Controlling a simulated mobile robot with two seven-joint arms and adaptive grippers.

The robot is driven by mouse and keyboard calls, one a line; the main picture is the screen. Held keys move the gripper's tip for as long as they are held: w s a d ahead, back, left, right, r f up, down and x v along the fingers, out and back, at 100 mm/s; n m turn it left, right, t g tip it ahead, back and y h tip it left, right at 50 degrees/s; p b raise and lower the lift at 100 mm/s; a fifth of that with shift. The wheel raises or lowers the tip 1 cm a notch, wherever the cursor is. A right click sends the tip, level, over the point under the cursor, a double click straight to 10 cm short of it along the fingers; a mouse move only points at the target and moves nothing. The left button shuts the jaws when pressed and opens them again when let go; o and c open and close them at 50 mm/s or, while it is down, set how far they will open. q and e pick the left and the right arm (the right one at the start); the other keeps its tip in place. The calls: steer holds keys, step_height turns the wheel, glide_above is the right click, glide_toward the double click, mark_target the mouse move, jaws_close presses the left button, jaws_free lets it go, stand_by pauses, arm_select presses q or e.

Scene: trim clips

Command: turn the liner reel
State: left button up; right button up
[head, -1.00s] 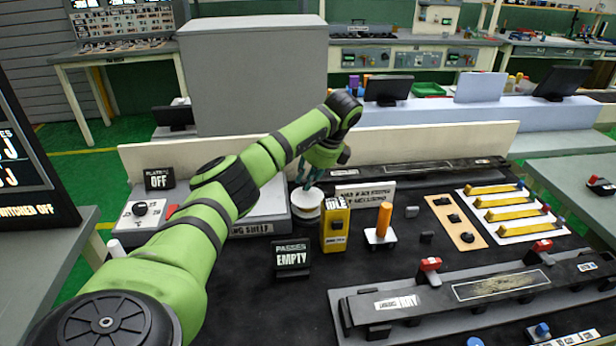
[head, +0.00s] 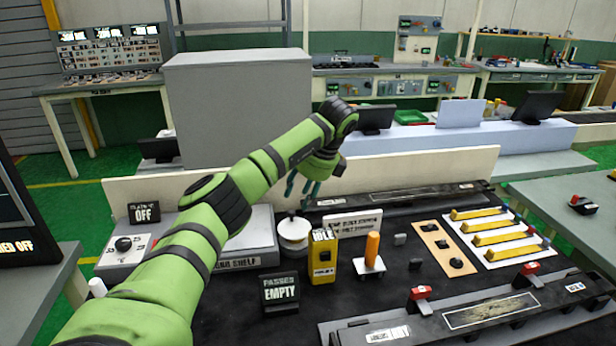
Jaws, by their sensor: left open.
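The liner reel looks to be the white round drum (head: 293,234) at the right end of the grey shelf, beside a yellow box (head: 323,258). My left gripper (head: 302,193) is above the drum, fingers pointing down and apart, with nothing seen between them. A gap shows between its fingertips and the drum's top. My right gripper is not in view.
A black sign reading "PASSES EMPTY" (head: 280,290) stands in front. An orange post on a white base (head: 371,250) stands right of the yellow box. A low cream wall (head: 420,165) runs behind. Yellow strips (head: 485,232) lie at the right.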

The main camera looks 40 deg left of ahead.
arm_select(q)
steer(key=v, duration=0.6)
steer(key=shift+r, duration=0.25)
stand_by(0.3)
